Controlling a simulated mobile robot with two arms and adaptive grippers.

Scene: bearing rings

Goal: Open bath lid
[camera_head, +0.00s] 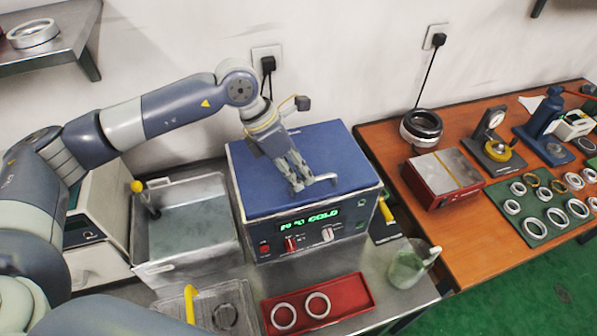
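The bath (312,245) is a blue box with a dark front panel, a green lit display and knobs. Its flat blue lid (262,183) lies shut on top. A metal handle (324,179) shows near the lid's front right. My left gripper (297,184) reaches down from above, its fingers over the lid and right by the handle. Whether the fingers are around the handle or only beside it is not clear, nor is how far apart they are. My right gripper is not in view.
An open metal tank (190,262) stands left of the bath. A red tray (350,294) with two rings lies in front, and a spray bottle (407,266) stands to the right. A wooden table (455,235) holds gauges, a red box and rings on a green mat.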

